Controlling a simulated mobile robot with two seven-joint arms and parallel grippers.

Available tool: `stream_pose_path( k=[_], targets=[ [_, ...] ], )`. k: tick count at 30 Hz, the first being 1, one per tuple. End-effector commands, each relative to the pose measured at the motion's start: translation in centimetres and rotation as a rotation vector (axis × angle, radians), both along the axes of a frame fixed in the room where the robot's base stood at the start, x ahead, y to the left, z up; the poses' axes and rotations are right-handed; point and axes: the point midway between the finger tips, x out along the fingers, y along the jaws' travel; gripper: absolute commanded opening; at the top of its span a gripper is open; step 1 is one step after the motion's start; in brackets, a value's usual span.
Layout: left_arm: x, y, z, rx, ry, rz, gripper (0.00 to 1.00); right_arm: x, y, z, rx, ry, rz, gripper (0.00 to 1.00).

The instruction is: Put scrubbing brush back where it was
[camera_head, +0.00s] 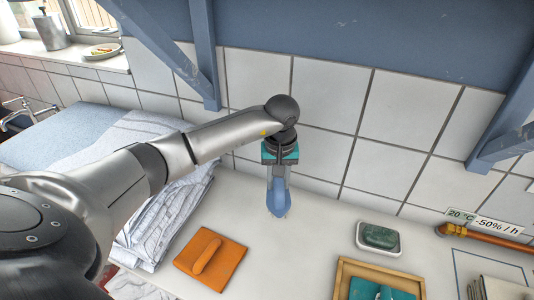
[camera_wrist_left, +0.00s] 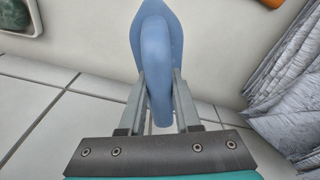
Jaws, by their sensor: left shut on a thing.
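The blue scrubbing brush (camera_head: 278,198) is in my left gripper (camera_head: 279,177), which points down over the white counter (camera_head: 310,240) near the tiled wall. In the left wrist view my left gripper (camera_wrist_left: 158,88) is shut on the blue handle of the brush (camera_wrist_left: 157,55), one finger on each side. The brush's lower end is at or close to the counter; I cannot tell whether it touches. My right gripper is not in view.
An orange block with a handle (camera_head: 205,262) lies at front left of the brush. A green soap in a white dish (camera_head: 363,249) and a wooden tray (camera_head: 338,281) with a teal item are at right. Folded striped cloth (camera_head: 165,215) lies left. A wall bracket (camera_head: 205,50) is above.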

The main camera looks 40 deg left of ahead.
Motion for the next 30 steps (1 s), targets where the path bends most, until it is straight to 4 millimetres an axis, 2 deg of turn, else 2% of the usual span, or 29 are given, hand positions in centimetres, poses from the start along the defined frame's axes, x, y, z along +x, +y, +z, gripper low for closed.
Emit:
stream_pose_path(
  k=[7,14,22,30],
  targets=[
    [0.1,0.0,-1.9,-0.002,-0.001,0.001,0.00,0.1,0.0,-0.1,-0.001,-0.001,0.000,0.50],
    [0.1,0.0,-5.2,-0.002,0.000,0.002,0.00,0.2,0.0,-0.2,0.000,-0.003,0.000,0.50],
    [0.2,0.0,-5.3,0.000,-0.003,0.000,0.00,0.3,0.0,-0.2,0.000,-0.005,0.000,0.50],
    [0.2,0.0,-6.2,0.000,-0.001,0.000,0.00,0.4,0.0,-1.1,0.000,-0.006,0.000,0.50]
  ],
)
